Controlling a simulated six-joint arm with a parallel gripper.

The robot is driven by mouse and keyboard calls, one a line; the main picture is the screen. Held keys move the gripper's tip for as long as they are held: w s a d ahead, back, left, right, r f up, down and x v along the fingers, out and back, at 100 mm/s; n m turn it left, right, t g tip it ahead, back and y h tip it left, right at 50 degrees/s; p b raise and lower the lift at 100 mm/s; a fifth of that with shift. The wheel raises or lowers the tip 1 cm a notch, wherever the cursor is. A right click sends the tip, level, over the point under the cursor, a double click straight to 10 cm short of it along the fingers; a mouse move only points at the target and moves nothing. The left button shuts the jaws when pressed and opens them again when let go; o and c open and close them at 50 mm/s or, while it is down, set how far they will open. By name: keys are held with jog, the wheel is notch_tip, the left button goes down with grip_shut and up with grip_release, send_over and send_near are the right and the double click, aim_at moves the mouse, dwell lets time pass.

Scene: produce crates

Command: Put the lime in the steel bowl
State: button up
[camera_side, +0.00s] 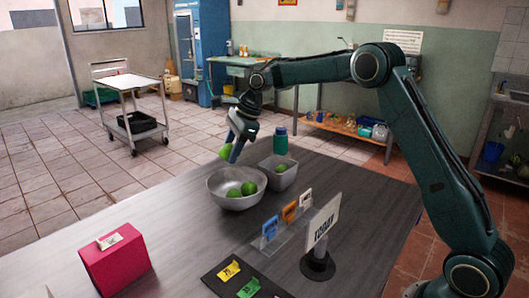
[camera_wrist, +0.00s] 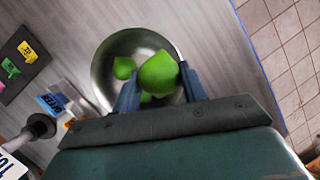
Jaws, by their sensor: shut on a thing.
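My gripper (camera_side: 234,153) is shut on a green lime (camera_side: 225,151) and holds it in the air above the steel bowl (camera_side: 214,186). In the wrist view the held lime (camera_wrist: 158,72) shows between the blue fingertips (camera_wrist: 157,80), with the steel bowl (camera_wrist: 103,57) behind it. Limes lie inside the bowl, two of them in the side view, one at the left (camera_side: 233,193) and one at the right (camera_side: 249,187). In the wrist view one of these limes (camera_wrist: 123,67) shows clearly, and another is partly hidden by the held lime.
A grey bin (camera_side: 290,181) with limes stands right behind the bowl, near a green bottle (camera_side: 281,141). A card holder (camera_side: 285,228), a sign on a stand (camera_side: 318,263) and a dark mat (camera_side: 227,284) are in front. A pink box (camera_side: 117,264) stands at the left.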

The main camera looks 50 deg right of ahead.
jog(key=shift+s+a, duration=0.15)
jog(key=shift+a, duration=0.25)
jog(key=shift+f, duration=0.2)
dwell(0.8)
jog(key=shift+f, duration=2.8)
jog(key=shift+f, duration=1.7)
dwell(1.2)
jog(key=o, duration=1.1)
